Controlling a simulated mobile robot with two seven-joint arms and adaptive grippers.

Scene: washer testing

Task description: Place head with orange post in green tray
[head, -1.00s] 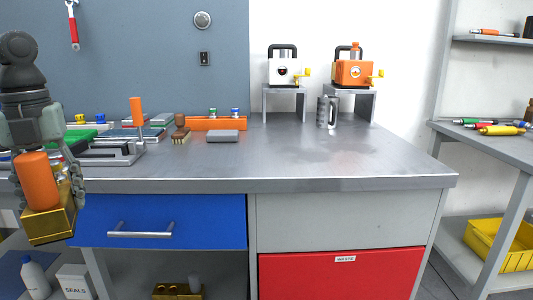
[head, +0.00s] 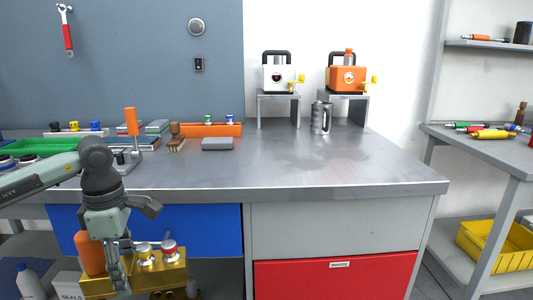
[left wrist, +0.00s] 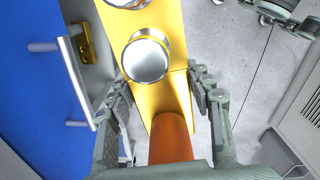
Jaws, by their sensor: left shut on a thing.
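The head is a gold block (head: 133,280) with an orange post (head: 90,253) at one end and silver-topped yellow and red fittings on it. My left gripper (head: 118,262) is shut on it, in front of the blue drawer and below the bench-top edge. In the left wrist view the gold block (left wrist: 165,95) lies between both fingers (left wrist: 164,105), with the orange post (left wrist: 170,138) nearest the palm. The green tray (head: 40,147) lies at the back left of the bench, partly covered by my left arm.
The bench top (head: 290,172) is clear in the middle. The blue drawer (head: 200,228) is close behind the held head.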

